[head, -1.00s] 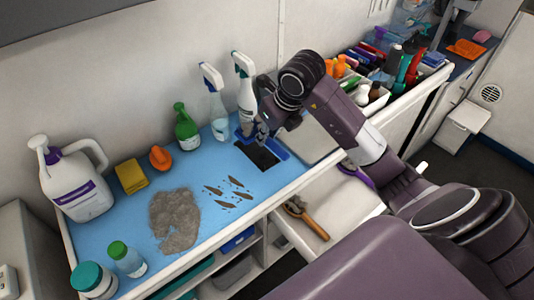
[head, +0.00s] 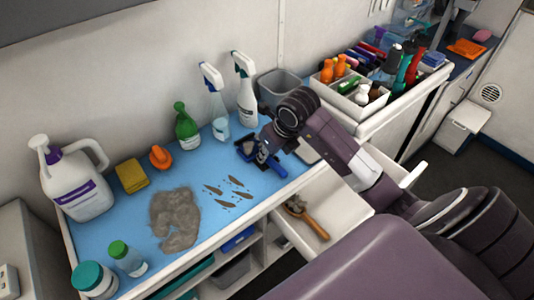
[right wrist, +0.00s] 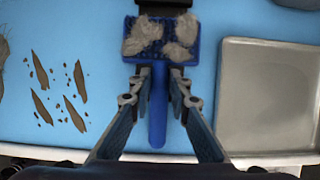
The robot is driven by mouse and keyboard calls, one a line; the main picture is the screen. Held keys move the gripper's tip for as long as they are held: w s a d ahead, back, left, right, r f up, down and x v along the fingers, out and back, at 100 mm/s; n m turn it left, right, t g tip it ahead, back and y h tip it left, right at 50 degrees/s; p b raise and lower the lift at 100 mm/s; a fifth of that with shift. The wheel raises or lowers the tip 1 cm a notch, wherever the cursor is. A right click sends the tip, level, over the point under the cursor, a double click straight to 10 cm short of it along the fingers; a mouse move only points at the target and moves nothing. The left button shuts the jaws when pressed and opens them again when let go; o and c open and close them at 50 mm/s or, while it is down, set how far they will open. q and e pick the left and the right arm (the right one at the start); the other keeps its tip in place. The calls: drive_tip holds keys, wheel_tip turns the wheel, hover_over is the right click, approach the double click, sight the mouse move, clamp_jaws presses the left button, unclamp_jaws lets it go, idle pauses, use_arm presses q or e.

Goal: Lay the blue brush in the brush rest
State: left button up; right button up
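The blue brush (right wrist: 158,118) shows in the right wrist view, its blue head up with clumps of grey fur and its handle toward the bottom. My right gripper (right wrist: 160,78) has one finger on each side of the handle near the head and appears shut on it. In the head view the brush (head: 271,166) is low over the right part of the blue mat, partly hidden by my gripper (head: 264,152). A dark block (right wrist: 163,5) shows beyond the brush head; I cannot tell whether it is the brush rest. My left gripper is not in view.
A grey metal tray (right wrist: 268,95) lies right of the brush. Hair clippings (head: 228,190) and a fur pile (head: 175,218) lie to its left on the blue mat (head: 115,220). Spray bottles (head: 246,90) and a grey bin (head: 279,84) stand behind. An open drawer (head: 330,205) is in front.

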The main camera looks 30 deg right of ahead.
drive_tip(key=o, duration=0.4)
drive_tip(key=shift+r, duration=0.1)
drive_tip(key=shift+r, duration=0.2)
drive_tip(key=v, duration=1.1)
drive_tip(key=shift+s+r, duration=0.1)
drive_tip(key=shift+r, duration=0.3)
